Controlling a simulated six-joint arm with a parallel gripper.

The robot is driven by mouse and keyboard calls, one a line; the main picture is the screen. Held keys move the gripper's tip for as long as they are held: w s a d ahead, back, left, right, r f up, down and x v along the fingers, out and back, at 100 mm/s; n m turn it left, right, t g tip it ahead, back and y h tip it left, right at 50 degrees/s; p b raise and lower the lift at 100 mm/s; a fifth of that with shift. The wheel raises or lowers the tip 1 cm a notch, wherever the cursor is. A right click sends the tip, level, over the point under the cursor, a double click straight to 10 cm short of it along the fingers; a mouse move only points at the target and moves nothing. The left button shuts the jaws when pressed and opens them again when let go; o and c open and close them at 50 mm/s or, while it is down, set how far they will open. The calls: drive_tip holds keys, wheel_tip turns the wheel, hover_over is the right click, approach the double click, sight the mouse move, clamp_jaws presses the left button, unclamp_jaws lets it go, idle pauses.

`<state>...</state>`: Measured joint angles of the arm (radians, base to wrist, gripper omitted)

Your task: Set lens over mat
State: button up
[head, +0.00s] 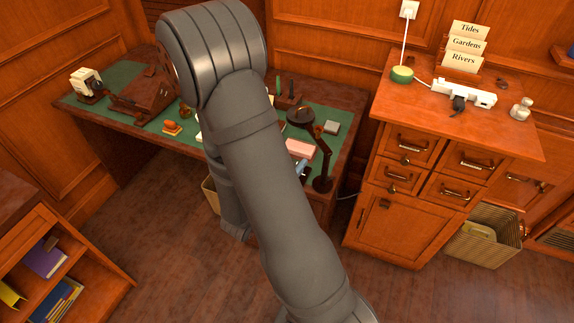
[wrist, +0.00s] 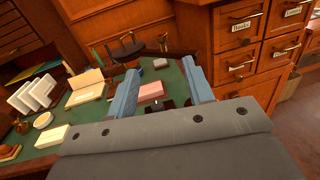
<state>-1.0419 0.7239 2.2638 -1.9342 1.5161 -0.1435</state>
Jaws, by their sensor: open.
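The lens (head: 300,116) is a dark round head on a jointed black stand at the right end of the green-topped desk. The stand's base (head: 322,184) is near the desk's front edge. I cannot tell surely which thing is the mat; a flat pink pad (head: 300,149) lies just left of the stand, and it also shows in the wrist view (wrist: 150,91). My gripper (wrist: 160,66) is open, its two blue fingers apart, with the pad seen between them. Nothing is seen held. In the head view, my arm hides most of the gripper, with a blue part (head: 303,168) showing.
A small grey block (head: 332,127) lies behind the stand. White upright slabs (wrist: 35,93) and an open box (wrist: 86,86) stand to the left. A wooden drawer cabinet (head: 415,165) stands right of the desk. My arm covers the desk's middle in the head view.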

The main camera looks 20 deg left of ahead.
sight(316, 130)
drive_tip(key=shift+s+a, duration=0.1)
drive_tip(key=shift+s, duration=0.6)
drive_tip(key=w+d, duration=0.1)
drive_tip(key=w, duration=1)
drive_tip(key=w+d, duration=0.1)
drive_tip(key=w, duration=0.5)
drive_tip(key=shift+d, duration=0.35)
drive_tip(key=shift+w+d, duration=0.1)
drive_tip(key=shift+w, duration=0.2)
drive_tip(key=shift+m+h, duration=0.4)
drive_tip(key=shift+h, duration=0.2)
drive_tip(key=shift+w+d+m+g+h, duration=0.25)
drive_tip(key=shift+d+m+g+h, duration=0.4)
drive_tip(key=shift+m+g+h, duration=0.85)
drive_tip(key=shift+w+d+m+g+h, duration=0.3)
drive_tip(key=shift+d+m+g+h, duration=0.5)
drive_tip(key=shift+h, duration=1.15)
drive_tip(key=shift+w+d+m+g+h, duration=0.25)
drive_tip(key=shift+d+m+g+h, duration=0.2)
drive_tip(key=shift+m+g+h, duration=1.05)
drive_tip(key=shift+t+h, duration=0.25)
drive_tip(key=shift+t, duration=0.05)
